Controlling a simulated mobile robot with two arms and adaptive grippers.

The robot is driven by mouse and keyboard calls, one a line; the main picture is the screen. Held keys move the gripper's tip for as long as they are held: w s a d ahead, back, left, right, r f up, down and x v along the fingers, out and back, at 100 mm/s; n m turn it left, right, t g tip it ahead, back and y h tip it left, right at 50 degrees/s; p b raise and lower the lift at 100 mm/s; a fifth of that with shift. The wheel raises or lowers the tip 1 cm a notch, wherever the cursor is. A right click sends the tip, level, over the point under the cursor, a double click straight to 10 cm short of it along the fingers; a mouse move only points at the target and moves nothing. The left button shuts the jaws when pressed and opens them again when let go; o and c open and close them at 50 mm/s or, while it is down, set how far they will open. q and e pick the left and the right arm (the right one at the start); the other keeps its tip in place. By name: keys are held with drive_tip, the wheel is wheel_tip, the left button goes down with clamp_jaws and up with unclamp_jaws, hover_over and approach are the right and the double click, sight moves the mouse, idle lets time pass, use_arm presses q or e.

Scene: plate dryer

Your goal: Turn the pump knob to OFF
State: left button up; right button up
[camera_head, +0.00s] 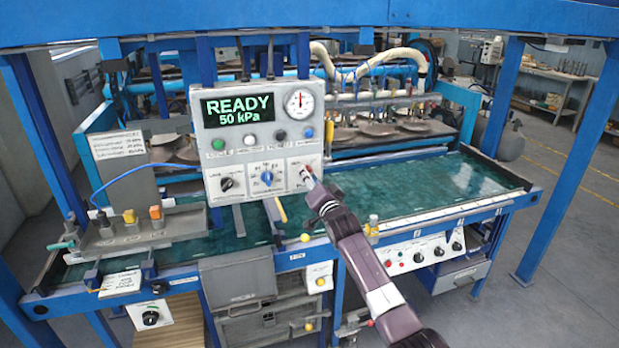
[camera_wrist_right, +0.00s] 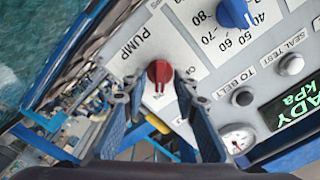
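The red pump knob (camera_wrist_right: 160,71) sits on the control panel beside the word PUMP in the right wrist view. A pale pointer mark shows on the knob's lower side. My right gripper (camera_wrist_right: 158,86) is open, with one finger on each side of the knob and space between; I cannot tell whether either finger touches it. The right finger partly hides the lettering beside the knob. In the head view my right gripper (camera_head: 310,180) is at the lower right of the control panel (camera_head: 235,150) and mostly covers the knob. My left gripper is not in view.
A blue knob (camera_head: 266,177) and a black knob (camera_head: 227,184) are on the same panel, left of the gripper. The display (camera_head: 238,110) reads READY 50 kPa. A gauge (camera_head: 299,102) and several buttons are above. The green table (camera_head: 440,185) has free room at right.

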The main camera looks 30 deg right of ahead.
drive_tip(key=shift+c, duration=0.7)
clamp_jaws()
drive_tip(key=shift+n, duration=0.3)
drive_tip(key=shift+a+f+n+b, duration=0.1)
drive_tip(key=shift+n+b, duration=0.45)
drive_tip(key=shift+n, duration=3.75)
drive_tip(key=shift+a+n+b, duration=0.1)
drive_tip(key=shift+n+b, duration=0.4)
drive_tip(key=shift+n, duration=3.8)
drive_tip(key=shift+d, duration=0.1)
drive_tip(key=shift+o, duration=0.7)
unclamp_jaws()
